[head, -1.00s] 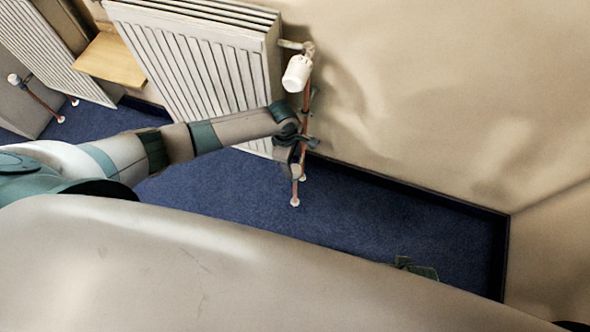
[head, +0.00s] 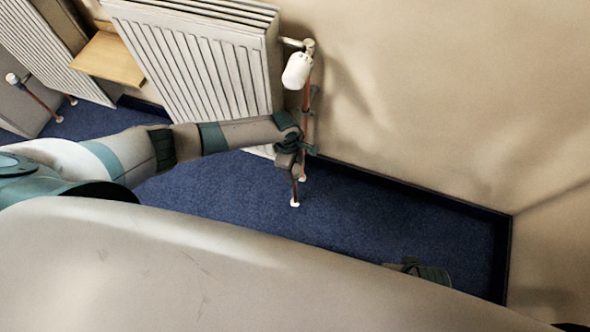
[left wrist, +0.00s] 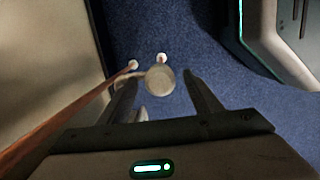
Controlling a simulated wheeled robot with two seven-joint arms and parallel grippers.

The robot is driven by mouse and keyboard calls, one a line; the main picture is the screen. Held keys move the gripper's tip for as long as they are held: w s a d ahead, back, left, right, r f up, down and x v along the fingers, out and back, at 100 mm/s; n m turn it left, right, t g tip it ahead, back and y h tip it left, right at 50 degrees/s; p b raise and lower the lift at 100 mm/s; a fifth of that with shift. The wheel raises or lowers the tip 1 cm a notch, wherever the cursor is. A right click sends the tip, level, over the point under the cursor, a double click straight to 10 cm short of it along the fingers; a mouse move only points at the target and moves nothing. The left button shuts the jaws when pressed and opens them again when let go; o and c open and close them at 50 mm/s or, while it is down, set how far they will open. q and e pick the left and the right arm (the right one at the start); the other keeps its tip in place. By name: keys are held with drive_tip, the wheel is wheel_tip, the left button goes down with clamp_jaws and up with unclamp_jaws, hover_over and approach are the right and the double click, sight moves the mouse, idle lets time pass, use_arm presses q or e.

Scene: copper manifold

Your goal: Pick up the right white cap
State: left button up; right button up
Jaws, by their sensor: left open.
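A large white cap (head: 297,70) sits on the valve at the top right of the near radiator. My left gripper (head: 290,170) is below it, beside the copper pipe, and points down toward the floor. In the left wrist view a round pale cap (left wrist: 160,80) shows end-on between the two open fingers of my left gripper (left wrist: 161,77), with space on both sides. I cannot tell whether it lies between the fingers or beyond their tips. In the head view this cap is not clear behind the gripper.
The near radiator (head: 190,65) and the wall (head: 430,90) stand close to the left gripper. Copper pipes (head: 306,100) run down to white floor collars (head: 294,203). Another radiator with a white cap (head: 12,79) stands far left. Blue carpet (head: 350,215) is clear.

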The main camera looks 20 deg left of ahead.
sight(298, 171)
idle(0.3)
use_arm(q)
drive_tip(key=c, duration=1.1)
drive_tip(key=shift+c, duration=0.2)
drive_tip(key=shift+r, duration=0.15)
